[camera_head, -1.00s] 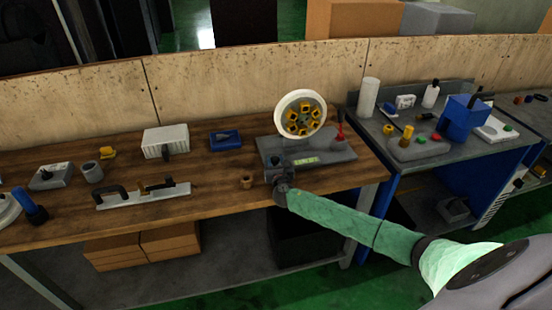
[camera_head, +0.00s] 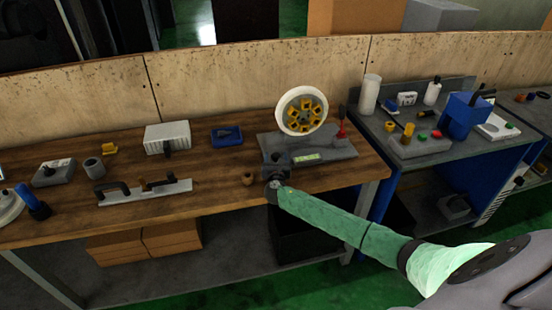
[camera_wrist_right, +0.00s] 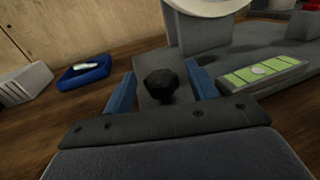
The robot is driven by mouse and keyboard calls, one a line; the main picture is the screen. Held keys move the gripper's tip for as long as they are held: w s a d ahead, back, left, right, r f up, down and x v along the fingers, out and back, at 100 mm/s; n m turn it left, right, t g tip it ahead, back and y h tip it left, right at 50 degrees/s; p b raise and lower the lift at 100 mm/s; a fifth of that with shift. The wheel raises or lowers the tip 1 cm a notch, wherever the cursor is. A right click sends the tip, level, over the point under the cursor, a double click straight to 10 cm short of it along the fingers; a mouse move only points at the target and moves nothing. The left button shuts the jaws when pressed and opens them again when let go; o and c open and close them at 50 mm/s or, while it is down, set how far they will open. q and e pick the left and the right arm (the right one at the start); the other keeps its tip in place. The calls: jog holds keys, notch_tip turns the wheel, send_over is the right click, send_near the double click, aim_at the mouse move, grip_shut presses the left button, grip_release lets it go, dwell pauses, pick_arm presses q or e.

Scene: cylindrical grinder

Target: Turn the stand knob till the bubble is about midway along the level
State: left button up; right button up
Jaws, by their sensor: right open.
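The grey stand (camera_head: 335,149) sits on the wooden bench and carries a round white wheel (camera_head: 290,108) with yellow parts. A green level (camera_head: 306,158) lies on the stand, and it also shows in the right wrist view (camera_wrist_right: 278,77), with a pale round bubble (camera_wrist_right: 261,70) close to the middle of its length. The dark stand knob (camera_wrist_right: 160,86) stands between the two blue fingers of my right gripper (camera_wrist_right: 162,92). The fingers are open, with gaps on both sides of the knob. In the head view, my right gripper (camera_head: 276,163) partly hides the knob. My left gripper is not in view.
A blue tray (camera_head: 226,136) and a white finned block (camera_head: 167,138) lie farther left. A red-handled part (camera_head: 341,128) rises at the stand's right end. The bench front edge runs under my arm.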

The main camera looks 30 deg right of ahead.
aim_at(276, 159)
jog(key=shift+s+a+f, duration=0.1)
jog(key=shift+s, duration=0.1)
jog(key=b+v, duration=0.2)
jog(key=v, duration=0.4)
jog(key=shift+f+b, duration=0.1)
jog(key=shift+b, duration=0.25)
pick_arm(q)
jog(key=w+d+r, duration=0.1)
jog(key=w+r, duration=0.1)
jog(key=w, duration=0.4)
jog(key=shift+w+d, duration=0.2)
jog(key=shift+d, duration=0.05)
pick_arm(e)
jog(key=shift+s+a+r, duration=0.2)
jog(key=shift+s+a, duration=0.1)
jog(key=shift+s, duration=0.3)
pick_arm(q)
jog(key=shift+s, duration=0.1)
pick_arm(e)
jog(key=shift+s+f, duration=0.1)
